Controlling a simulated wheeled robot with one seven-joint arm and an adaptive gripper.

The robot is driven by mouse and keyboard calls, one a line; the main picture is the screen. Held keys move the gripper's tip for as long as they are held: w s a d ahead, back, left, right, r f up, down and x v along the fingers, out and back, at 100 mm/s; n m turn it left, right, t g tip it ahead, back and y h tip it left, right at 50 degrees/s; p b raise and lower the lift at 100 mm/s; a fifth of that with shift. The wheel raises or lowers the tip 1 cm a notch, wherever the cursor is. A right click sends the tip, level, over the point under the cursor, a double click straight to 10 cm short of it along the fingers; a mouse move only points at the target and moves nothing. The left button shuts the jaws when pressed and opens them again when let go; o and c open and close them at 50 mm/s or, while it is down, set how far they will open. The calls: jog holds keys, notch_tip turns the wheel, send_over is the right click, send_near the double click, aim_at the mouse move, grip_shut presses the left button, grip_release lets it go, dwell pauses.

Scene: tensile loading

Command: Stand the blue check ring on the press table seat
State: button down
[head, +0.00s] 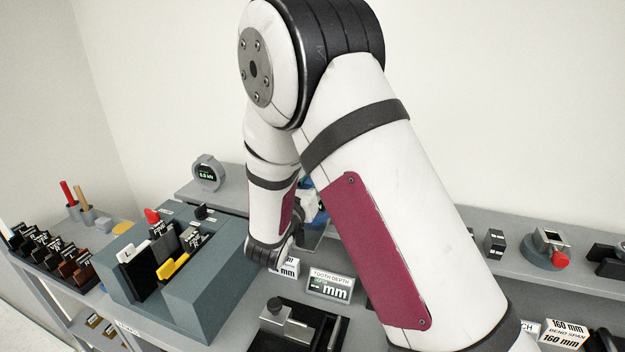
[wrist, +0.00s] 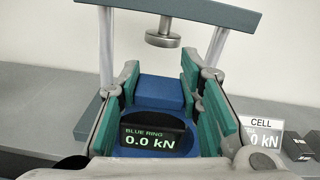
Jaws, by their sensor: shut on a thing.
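The blue check ring (wrist: 160,92) is in the wrist view, with a dark display reading "BLUE RING 0.0 kN" on its near side. My gripper (wrist: 155,98) has its teal-padded fingers on both sides of the ring and is shut on it. The press stands beyond, with a crosshead (wrist: 180,12), a round upper platen (wrist: 163,40) and two pale columns. The platen is above and beyond the ring in the picture. The table seat is hidden behind the ring and fingers, so I cannot tell whether the ring touches it. In the head view my arm hides most of the press and gripper.
A "CELL" readout (wrist: 262,133) stands right of the gripper. In the head view, a grey-teal rack (head: 185,275) stands at left, a round gauge (head: 208,174) behind it, and a "TOOTH DEPTH" sign (head: 330,287) lower centre. A round device with a red knob (head: 545,250) is at right.

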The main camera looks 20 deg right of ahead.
jog(key=c, duration=1.1)
grip_release()
jog(key=shift+o, duration=0.2)
jog(key=shift+f, duration=0.15)
jog(key=v, duration=1.2)
